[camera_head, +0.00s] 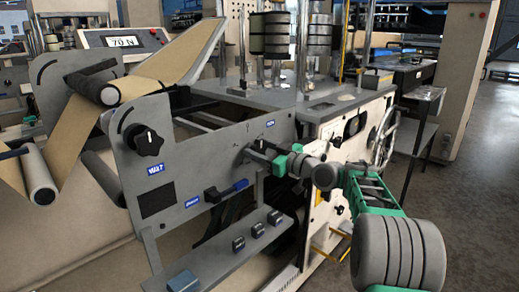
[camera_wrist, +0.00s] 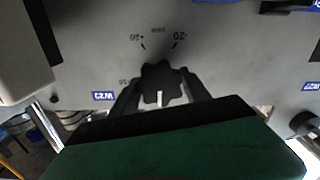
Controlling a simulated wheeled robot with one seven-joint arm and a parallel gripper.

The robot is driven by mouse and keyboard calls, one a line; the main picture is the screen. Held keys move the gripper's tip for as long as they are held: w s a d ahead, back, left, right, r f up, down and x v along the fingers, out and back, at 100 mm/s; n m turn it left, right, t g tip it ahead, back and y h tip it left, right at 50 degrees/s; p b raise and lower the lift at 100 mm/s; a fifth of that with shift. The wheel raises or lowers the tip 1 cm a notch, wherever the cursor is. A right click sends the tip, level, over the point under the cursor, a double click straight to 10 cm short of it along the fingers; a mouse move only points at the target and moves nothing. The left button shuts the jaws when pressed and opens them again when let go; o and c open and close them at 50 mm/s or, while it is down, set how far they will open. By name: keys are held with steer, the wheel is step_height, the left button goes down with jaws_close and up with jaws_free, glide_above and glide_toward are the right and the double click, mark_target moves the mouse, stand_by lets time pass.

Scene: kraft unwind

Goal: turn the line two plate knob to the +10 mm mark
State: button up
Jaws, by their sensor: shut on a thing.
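The black plate knob (camera_wrist: 160,84) sits on the grey panel face in the wrist view, with a white pointer line toward the bottom of the picture. My gripper (camera_wrist: 161,90) is shut on it, one dark finger on each side. Around the knob are printed marks, upside down in this view: +20 and -20 at the top. A smaller mark at its left is hard to read, and the scale below is hidden by my gripper. In the head view my gripper (camera_head: 262,153) is at the right part of the panel (camera_head: 215,150), where it covers the knob.
Another black knob (camera_head: 148,140) is on the panel's left part. A black lever with a blue tag (camera_head: 228,190) is just below my gripper. A ledge with several small switches (camera_head: 238,244) juts out lower down. Brown web (camera_head: 150,85) runs over rollers at left.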

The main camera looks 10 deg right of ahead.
steer(key=shift+r, duration=0.1)
steer(key=m+p, duration=0.3)
steer(key=m, duration=0.1)
steer(key=shift+r+p, duration=0.2)
steer(key=shift+p, duration=0.1)
steer(key=m+p, duration=0.4)
steer(key=shift+d, duration=0.1)
steer(key=m+p, duration=0.3)
steer(key=m, duration=0.1)
steer(key=shift+f, duration=0.1)
steer(key=shift+f+m+p, duration=0.2)
steer(key=shift+m+p, duration=1.1)
steer(key=o, duration=1.4)
steer(key=shift+w, duration=0.1)
